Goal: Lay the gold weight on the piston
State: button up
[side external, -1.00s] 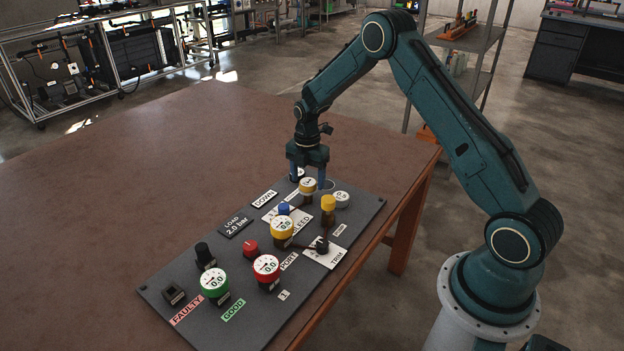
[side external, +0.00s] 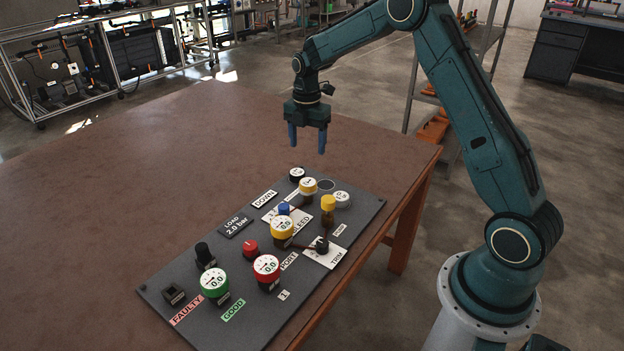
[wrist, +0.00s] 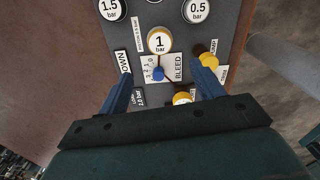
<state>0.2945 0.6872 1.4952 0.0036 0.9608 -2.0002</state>
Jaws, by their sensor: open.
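The gold weight (side external: 308,184), a disc with a white face, sits level on top of a short dark post on the panel, which I take to be the piston. The post is mostly hidden under it. In the wrist view the gold weight (wrist: 159,41) reads "1 bar" and hides what is below it. My gripper (side external: 307,149) is open and empty, pointing down well above the gold weight and apart from it. In the wrist view its two blue fingers (wrist: 162,76) are spread wide with nothing between them.
A black 1.5 bar weight (wrist: 112,8) and a white 0.5 bar weight (wrist: 197,9) flank the gold one; an empty ring mark (side external: 326,184) lies between. The grey panel (side external: 155,290) also carries a blue knob (side external: 284,208), a yellow-capped post (side external: 328,202) and several gauges. The table's left is clear.

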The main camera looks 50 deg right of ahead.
jog(key=shift+r, duration=0.1)
dwell(0.5)
jog(key=s+a+r+m+t, duration=0.1)
jog(key=s+a+r+m, duration=0.4)
jog(key=s+r, duration=0.25)
jog(key=s+a+r+m+t, duration=0.2)
jog(key=s+a+r+m, duration=0.3)
jog(key=r, duration=0.4)
jog(key=s+a+m+t, duration=0.2)
jog(key=s+a+m, duration=0.3)
jog(key=s, duration=1.5)
jog(key=m, duration=0.4)
jog(key=shift+a+r+m+t, duration=0.2)
jog(key=shift+r+m+t, duration=0.1)
jog(key=shift+r, duration=0.1)
